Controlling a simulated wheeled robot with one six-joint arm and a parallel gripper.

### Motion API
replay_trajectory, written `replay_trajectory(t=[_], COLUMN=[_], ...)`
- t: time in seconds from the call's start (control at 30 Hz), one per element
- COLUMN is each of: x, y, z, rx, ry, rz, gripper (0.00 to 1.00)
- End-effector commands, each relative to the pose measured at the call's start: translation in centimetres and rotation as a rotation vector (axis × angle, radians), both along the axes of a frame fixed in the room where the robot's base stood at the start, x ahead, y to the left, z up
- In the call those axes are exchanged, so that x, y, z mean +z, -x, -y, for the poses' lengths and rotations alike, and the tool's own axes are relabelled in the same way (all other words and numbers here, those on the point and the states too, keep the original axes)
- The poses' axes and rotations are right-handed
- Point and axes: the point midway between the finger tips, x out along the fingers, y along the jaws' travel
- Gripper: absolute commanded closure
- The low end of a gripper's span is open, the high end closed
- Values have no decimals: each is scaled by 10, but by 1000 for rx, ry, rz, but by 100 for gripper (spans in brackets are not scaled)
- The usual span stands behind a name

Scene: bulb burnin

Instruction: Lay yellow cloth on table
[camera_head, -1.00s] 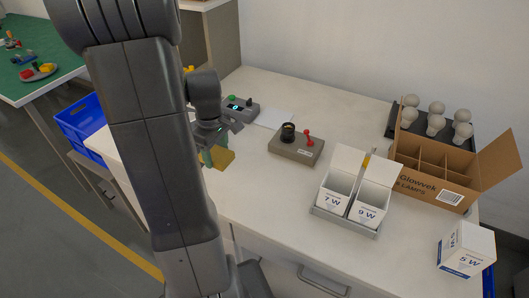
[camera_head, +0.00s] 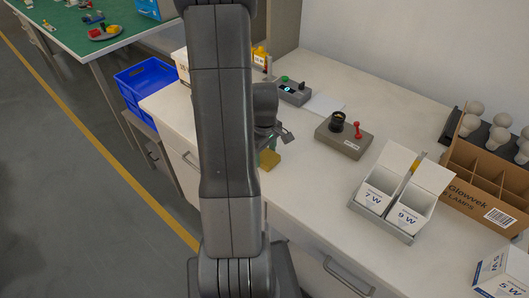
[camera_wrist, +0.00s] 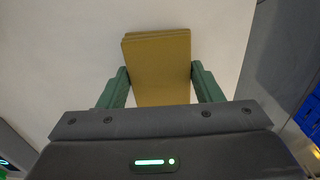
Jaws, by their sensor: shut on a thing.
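The yellow cloth (camera_wrist: 157,62) is a folded, layered mustard-yellow block between the two green fingers of my gripper (camera_wrist: 161,88) in the wrist view. My gripper is shut on it. In the head view the cloth (camera_head: 270,160) shows at the near left part of the white table (camera_head: 325,210), just below my gripper (camera_head: 268,150). My arm hides part of both. I cannot tell whether the cloth touches the tabletop.
A grey tester with a black socket and red lever (camera_head: 344,136) stands right of my gripper. Behind is a small control box (camera_head: 292,92). Farther right are a tray of white cartons (camera_head: 398,190) and a cardboard lamp box (camera_head: 485,190). A blue crate (camera_head: 150,82) stands left of the table.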

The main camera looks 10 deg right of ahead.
Motion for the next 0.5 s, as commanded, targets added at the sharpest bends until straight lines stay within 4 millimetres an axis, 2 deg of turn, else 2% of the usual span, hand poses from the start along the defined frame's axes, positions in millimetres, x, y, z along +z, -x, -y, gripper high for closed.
replay_trajectory(t=[0.2,0.23,0.3,0.5], x=[-5,-3,-3,-3], y=[0,0,0,0], z=[0,0,0,0], rx=[0,0,0,0], ry=[0,0,0,0], rz=[0,0,0,0], gripper=[59,35,21,19])
